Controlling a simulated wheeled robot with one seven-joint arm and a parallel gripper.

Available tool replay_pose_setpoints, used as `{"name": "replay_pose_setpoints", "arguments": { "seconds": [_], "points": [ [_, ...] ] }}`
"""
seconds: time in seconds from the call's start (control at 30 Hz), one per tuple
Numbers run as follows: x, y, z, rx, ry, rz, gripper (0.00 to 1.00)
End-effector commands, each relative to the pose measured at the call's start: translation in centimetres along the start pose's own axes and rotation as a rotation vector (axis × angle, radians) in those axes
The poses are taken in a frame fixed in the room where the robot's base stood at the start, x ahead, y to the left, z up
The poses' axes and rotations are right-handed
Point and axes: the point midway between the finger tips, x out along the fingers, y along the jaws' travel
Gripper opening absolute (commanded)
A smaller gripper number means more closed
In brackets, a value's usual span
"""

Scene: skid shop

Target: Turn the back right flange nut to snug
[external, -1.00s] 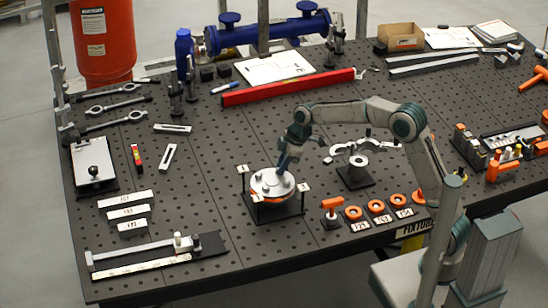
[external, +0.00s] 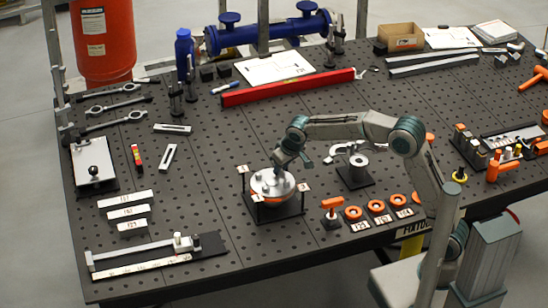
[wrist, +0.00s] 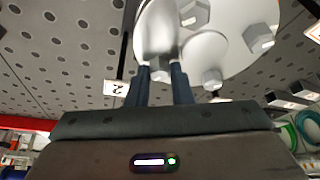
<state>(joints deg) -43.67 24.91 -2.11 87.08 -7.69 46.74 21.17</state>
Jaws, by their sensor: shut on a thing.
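The round silver flange (external: 268,192) with an orange ring under it sits in a dark fixture with numbered tags near the front middle of the bench. Several hex nuts stand on it; the wrist view shows a nut (wrist: 212,79) and others on the flange face (wrist: 205,50). My gripper (external: 279,166) reaches down over the back of the flange, on the right side. In the wrist view its two dark fingers (wrist: 160,82) are shut on a nut (wrist: 160,72) at the flange edge, which appears to be the back right flange nut. The fingers partly hide it.
Right of the fixture stands a grey part on a dark stand (external: 358,165). In front lie an orange-handled tool (external: 331,210) and orange rings (external: 376,207) with tags. A red bar (external: 290,86) lies behind.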

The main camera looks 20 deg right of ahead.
Motion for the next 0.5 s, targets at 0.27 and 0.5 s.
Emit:
{"name": "replay_pose_setpoints", "arguments": {
  "seconds": [0.27,0.5],
  "points": [
    [-0.21,-0.39,-0.24,0.206,0.007,0.082,0.0],
    [-0.22,-0.45,-0.29,0.328,0.006,0.131,0.0]
  ]
}}
